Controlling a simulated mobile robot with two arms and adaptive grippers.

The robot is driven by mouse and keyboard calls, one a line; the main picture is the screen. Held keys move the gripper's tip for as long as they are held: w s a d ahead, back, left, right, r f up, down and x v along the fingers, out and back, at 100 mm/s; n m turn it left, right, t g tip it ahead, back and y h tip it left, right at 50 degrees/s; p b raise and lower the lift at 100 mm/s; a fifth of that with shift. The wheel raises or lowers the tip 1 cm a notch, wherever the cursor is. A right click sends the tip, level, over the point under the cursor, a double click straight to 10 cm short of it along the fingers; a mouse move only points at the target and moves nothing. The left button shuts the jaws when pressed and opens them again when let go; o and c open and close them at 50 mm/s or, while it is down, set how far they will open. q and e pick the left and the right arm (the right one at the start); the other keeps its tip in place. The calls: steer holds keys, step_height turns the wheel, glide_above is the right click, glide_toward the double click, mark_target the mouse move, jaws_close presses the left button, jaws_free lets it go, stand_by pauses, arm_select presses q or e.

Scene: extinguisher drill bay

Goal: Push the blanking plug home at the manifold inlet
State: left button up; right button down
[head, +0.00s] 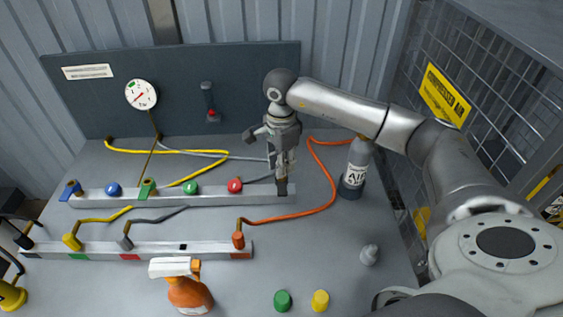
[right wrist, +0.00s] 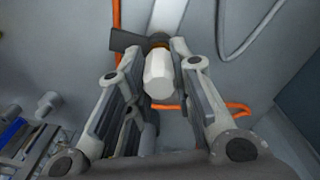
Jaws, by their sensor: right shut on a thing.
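My right gripper (head: 282,183) is at the right end of the rear manifold rail (head: 225,199), its fingers pointing down towards it. In the right wrist view, its fingers (right wrist: 165,55) are shut on a pale faceted plug (right wrist: 158,80). An orange band shows at the plug's far end, by the end of a pale bar that looks like the rail. I cannot tell whether any gap remains between plug and inlet. In the head view the gripper hides the plug. My left gripper is not in view.
A grey AIR bottle (head: 356,168) stands right of the gripper, with an orange hose (head: 326,180) looping between. A front rail (head: 160,250), spray bottle (head: 186,289), green cap (head: 283,300), yellow cap (head: 320,300) and grey fitting (head: 369,254) are nearer. Mesh caging (head: 470,110) bounds the right.

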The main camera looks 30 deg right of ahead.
steer(key=shift+f+b, duration=0.5)
steer(key=shift+f, duration=0.15)
steer(key=shift+s, duration=0.1)
steer(key=c, duration=1.2)
jaws_free()
steer(key=shift+r, duration=0.15)
step_height(320, 180, up, 12)
steer(key=shift+f, duration=0.1)
